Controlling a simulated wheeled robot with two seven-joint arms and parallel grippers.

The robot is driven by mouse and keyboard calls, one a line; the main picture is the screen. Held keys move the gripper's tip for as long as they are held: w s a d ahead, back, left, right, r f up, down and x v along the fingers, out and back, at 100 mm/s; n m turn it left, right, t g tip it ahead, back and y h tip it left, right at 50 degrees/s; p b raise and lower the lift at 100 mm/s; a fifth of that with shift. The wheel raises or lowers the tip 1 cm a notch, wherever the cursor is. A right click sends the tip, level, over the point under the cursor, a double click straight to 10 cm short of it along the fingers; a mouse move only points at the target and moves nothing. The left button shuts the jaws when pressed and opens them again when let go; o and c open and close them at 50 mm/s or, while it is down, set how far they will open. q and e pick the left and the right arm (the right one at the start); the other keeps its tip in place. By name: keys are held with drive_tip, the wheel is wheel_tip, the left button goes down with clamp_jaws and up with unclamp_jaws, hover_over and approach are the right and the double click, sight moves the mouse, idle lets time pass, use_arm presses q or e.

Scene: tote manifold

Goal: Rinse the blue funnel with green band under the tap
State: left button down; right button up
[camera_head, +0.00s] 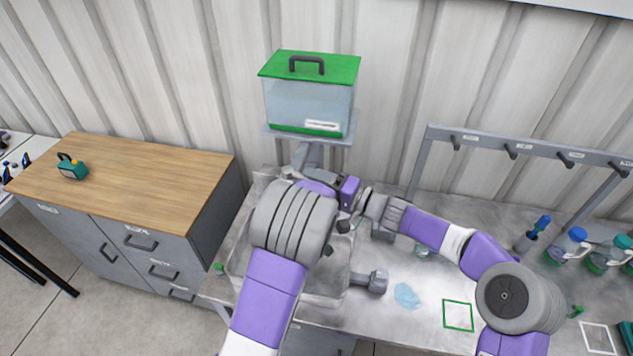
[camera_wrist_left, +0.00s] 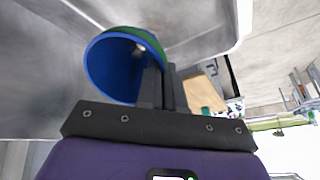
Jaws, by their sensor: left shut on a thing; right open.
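The blue funnel with the green band (camera_wrist_left: 108,68) shows in the left wrist view with its wide blue opening toward the camera and the green band along its upper edge. My left gripper (camera_wrist_left: 158,78) is shut on it at its right side. Bare metal walls like those of a basin are around it. In the head view my left arm hides the left gripper and the funnel. My right gripper (camera_head: 346,208) is open beside my left forearm, its fingers partly hidden. A grey fitting (camera_head: 308,156) sits under the tank; whether water runs cannot be told.
A clear tank with a green lid (camera_head: 310,67) stands on a shelf at the wall. The metal basin (camera_head: 236,262) is largely covered by my left arm. A hook rack (camera_head: 535,150) and bottles (camera_head: 570,241) are at right. A green-outlined square (camera_head: 458,316) on the counter is empty.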

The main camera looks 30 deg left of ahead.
clamp_jaws()
idle(0.3)
drive_tip(key=shift+w, duration=0.1)
drive_tip(key=shift+w+a+r+n+g+h, duration=0.1)
drive_tip(key=shift+w+n+g, duration=0.25)
drive_tip(key=shift+n+g, duration=0.35)
drive_tip(key=shift+w+d+n+g+h, duration=0.1)
drive_tip(key=shift+w+n+g, duration=0.25)
drive_tip(key=shift+g, duration=0.6)
drive_tip(key=shift+w+a+r+n+g+h, duration=0.1)
drive_tip(key=shift+w+n+g, duration=0.25)
drive_tip(key=shift+n+g, duration=0.35)
